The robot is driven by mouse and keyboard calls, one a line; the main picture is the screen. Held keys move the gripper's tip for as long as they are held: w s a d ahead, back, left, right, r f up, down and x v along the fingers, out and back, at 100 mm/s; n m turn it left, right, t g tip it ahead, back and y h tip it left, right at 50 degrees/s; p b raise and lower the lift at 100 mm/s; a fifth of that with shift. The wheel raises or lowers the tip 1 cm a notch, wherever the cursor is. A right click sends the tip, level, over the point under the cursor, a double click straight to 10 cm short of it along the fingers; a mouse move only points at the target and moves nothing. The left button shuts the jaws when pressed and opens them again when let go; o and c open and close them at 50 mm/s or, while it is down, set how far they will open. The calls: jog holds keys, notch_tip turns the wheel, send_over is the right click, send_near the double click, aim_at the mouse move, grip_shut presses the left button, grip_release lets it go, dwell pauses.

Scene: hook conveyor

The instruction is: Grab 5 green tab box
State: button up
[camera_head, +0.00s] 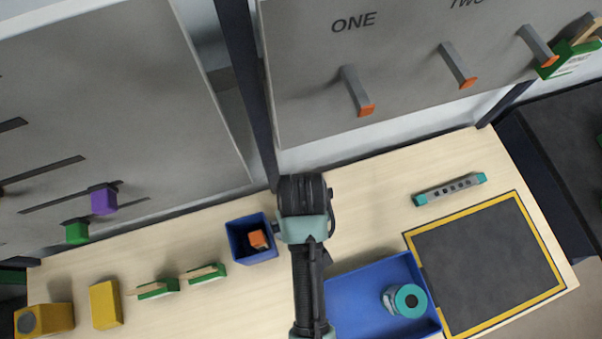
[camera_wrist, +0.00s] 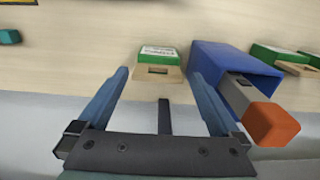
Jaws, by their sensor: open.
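My gripper (camera_wrist: 152,76) is open in the wrist view, its blue fingers spread. A green box (camera_wrist: 158,54) with a white label and tan slotted tab shows just beyond and between the fingertips; no grip on it shows. More green boxes (camera_wrist: 290,54) lie right of the blue bin there. In the head view, two green tab boxes (camera_head: 158,289) (camera_head: 206,273) lie on the table left of the blue bin, and another (camera_head: 572,60) is at the upper-right hook. My arm covers the fingertips and the table below them in the head view.
The blue bin (camera_head: 235,239), holding an orange-ended grey piece (camera_head: 257,239), stands close beside my gripper. A blue tray (camera_head: 350,300) with a teal roll (camera_head: 408,300) lies to the right. Hooks (camera_head: 355,88) jut from the back panel. Yellow blocks (camera_head: 104,304) are far left.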

jog(key=shift+w+a+f+p, duration=0.1)
jog(key=shift+w+f+p, duration=0.1)
jog(key=shift+f, duration=0.9)
jog(key=shift+w+d+f+p, duration=0.15)
jog(key=shift+f+p, duration=0.1)
jog(key=shift+f, duration=0.8)
jog(key=shift+w+a+f+p, duration=0.15)
jog(key=shift+w+f+p, duration=0.05)
jog(key=shift+f, duration=0.9)
jog(key=c, duration=1.1)
